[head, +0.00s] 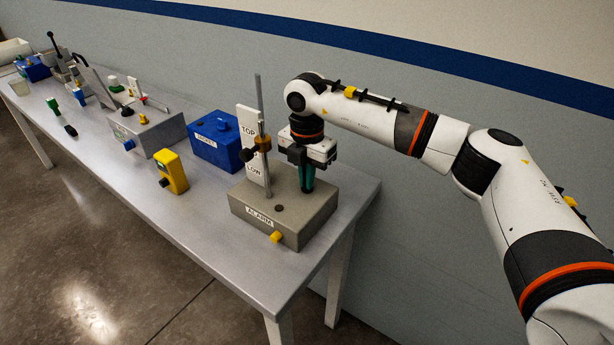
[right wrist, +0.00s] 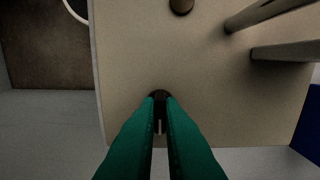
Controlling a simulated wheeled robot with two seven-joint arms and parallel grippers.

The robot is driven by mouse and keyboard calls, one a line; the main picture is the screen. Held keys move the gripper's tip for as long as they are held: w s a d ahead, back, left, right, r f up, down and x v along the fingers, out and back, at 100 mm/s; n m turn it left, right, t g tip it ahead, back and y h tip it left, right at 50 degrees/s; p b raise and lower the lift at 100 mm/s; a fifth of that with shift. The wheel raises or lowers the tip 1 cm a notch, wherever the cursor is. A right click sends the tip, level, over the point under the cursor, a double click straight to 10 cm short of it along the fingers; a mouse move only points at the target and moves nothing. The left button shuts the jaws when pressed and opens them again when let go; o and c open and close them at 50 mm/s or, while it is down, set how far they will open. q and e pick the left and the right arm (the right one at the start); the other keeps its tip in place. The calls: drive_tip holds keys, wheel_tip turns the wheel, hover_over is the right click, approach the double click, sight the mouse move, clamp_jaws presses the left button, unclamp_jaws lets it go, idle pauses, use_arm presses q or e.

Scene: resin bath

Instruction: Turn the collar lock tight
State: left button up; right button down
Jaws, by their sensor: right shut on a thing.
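The grey box labelled ALARM (head: 283,212) carries an upright metal rod (head: 260,100). An orange-brown collar (head: 262,143) sits around the rod, with a black knob (head: 247,155) on its left side, the likely collar lock. A white plate marked TOP and LOW (head: 247,120) stands behind the rod. My right gripper (head: 306,188) points down at the box's right part, apart from the collar. In the right wrist view its green fingers (right wrist: 160,98) are shut on a small dark piece (right wrist: 160,94), mostly hidden between the tips. My left gripper is out of view.
A blue box (head: 216,145) and a yellow block (head: 171,172) stand to the left on the grey table (head: 215,225). Free table lies in front.

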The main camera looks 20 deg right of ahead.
drive_tip(key=shift+w, duration=0.1)
idle(0.4)
drive_tip(key=c, duration=1.6)
unclamp_jaws()
drive_tip(key=shift+o, duration=0.2)
wheel_tip(320, 180, up, 12)
drive_tip(key=b, duration=0.1)
drive_tip(key=shift+b, duration=0.3)
